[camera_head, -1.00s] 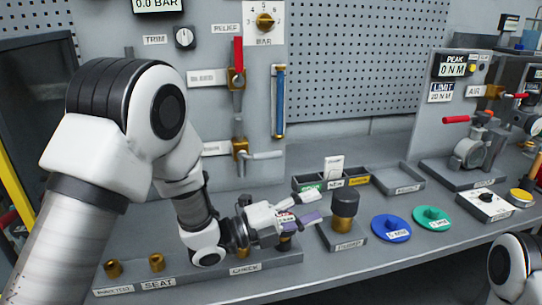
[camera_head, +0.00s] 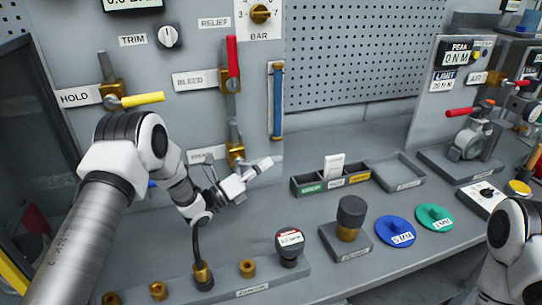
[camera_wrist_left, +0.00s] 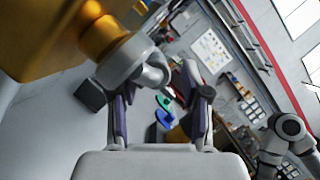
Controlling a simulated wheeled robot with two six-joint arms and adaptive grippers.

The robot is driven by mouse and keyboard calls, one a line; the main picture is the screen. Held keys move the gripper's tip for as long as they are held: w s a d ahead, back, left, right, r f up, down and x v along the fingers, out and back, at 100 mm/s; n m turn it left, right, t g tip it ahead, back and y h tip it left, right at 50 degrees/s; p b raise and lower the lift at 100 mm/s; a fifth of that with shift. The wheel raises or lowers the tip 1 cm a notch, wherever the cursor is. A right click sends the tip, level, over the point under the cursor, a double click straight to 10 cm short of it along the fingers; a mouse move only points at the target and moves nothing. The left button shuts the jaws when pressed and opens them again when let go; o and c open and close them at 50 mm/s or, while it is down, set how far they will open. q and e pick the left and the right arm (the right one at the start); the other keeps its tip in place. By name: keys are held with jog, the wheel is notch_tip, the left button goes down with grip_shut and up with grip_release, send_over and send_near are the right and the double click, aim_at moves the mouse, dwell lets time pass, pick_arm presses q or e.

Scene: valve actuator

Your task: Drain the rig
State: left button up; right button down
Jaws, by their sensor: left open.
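The lower valve (camera_head: 236,154) is a brass body on the grey panel's pipe; its label is partly covered and too small to read. My left gripper (camera_head: 250,175) is open, just in front of and below it. In the left wrist view, the brass body (camera_wrist_left: 100,38) is close at upper left, and a rounded silver handle (camera_wrist_left: 145,68) lies by the open fingers; I cannot tell if they touch. The BLEED valve's red lever (camera_head: 232,56) stands upright. The HOLD valve's yellow lever (camera_head: 142,99) points right. A blue sight tube (camera_head: 277,100) is at right. My right gripper is out of view.
A bench rack (camera_head: 235,290) holds brass seats, a black hose (camera_head: 197,243) and a round black gauge (camera_head: 289,246). A black-capped block (camera_head: 350,222), blue disc (camera_head: 395,231), green disc (camera_head: 434,217) and sorting tray (camera_head: 330,180) stand to the right.

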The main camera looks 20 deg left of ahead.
pick_arm(q)
jog(key=shift+x, duration=1.25)
jog(key=shift+w+a+f, duration=0.1)
jog(key=shift+w+f, duration=0.05)
jog(key=shift+w, duration=0.25)
jog(key=shift+s, duration=0.1)
jog(key=c, duration=0.4)
grip_shut()
